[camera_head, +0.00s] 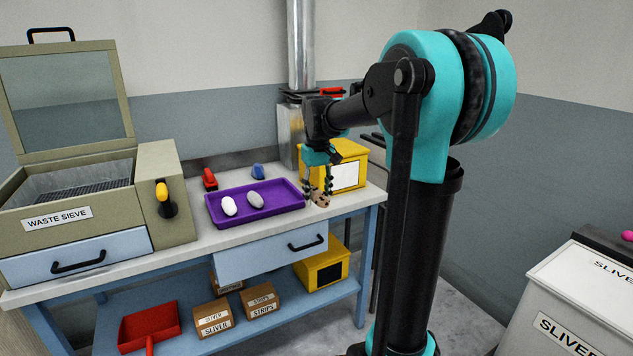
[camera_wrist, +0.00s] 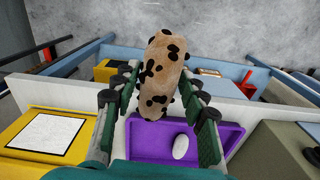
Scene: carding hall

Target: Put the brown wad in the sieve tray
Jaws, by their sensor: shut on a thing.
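The brown wad (camera_head: 321,199) is tan with dark specks. My gripper (camera_head: 318,190) is shut on it, above the bench's front edge, to the right of the purple tray. In the wrist view the wad (camera_wrist: 160,75) sits between the two green-lined fingers of my gripper (camera_wrist: 158,85), its far end sticking out past them. The sieve tray (camera_head: 85,198) is the mesh-bottomed opening in the beige waste sieve box at the left of the bench. Its lid stands open, and the front wall hides part of the mesh.
The purple tray (camera_head: 287,188) holds a white wad (camera_head: 229,205) and a grey wad (camera_head: 255,199), between my gripper and the sieve. A yellow box (camera_head: 318,170) stands behind my gripper. A yellow-handled lever (camera_head: 163,196) is on the sieve's right side.

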